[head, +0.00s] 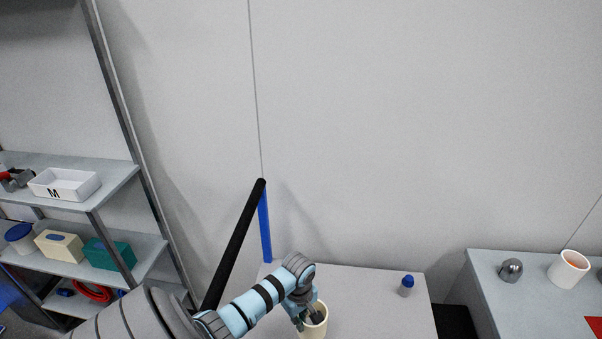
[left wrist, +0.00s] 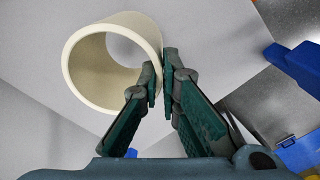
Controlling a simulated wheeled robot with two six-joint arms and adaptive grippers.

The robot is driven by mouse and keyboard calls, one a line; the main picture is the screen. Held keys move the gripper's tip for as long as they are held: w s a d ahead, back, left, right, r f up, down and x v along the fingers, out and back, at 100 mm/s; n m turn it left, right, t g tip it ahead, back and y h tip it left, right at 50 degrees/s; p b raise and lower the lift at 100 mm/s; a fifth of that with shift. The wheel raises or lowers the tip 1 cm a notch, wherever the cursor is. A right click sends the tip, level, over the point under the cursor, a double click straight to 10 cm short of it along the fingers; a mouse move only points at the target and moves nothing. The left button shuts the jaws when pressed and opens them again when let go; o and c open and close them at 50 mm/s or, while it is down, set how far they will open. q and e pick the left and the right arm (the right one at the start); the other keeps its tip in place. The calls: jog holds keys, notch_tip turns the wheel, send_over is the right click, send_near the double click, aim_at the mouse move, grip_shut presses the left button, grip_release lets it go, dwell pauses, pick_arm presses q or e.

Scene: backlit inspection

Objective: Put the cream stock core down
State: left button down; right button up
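The cream stock core (head: 318,330) is a hollow, thick-walled cylinder at the bottom of the head view, over the light grey table (head: 375,300). It looks upright there; I cannot tell whether its base touches the tabletop. My left gripper (head: 311,314) reaches it from above. In the left wrist view the core (left wrist: 76,75) shows its open round end. The left gripper's fingers (left wrist: 161,85) are closed on its wall, one finger inside the ring and one outside. My right gripper is in neither view.
A small blue-capped bottle (head: 407,286) stands at the table's right side. A black bar and blue post (head: 265,228) rise at its left edge. A right-hand table holds a metal dome (head: 511,270) and a white cup (head: 568,269). Shelves (head: 119,180) stand left.

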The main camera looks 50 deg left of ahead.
aim_at(300, 336)
pick_arm(q)
notch_tip(300, 336, down, 5)
jog(key=shift+f+b, duration=0.1)
jog(key=shift+b, duration=0.85)
jog(key=c, duration=1.8)
grip_release()
notch_tip(300, 336, up, 12)
jog(key=p, duration=0.5)
jog(key=shift+s+r, duration=0.1)
jog(key=shift+r, duration=0.15)
jog(key=shift+f, duration=0.1)
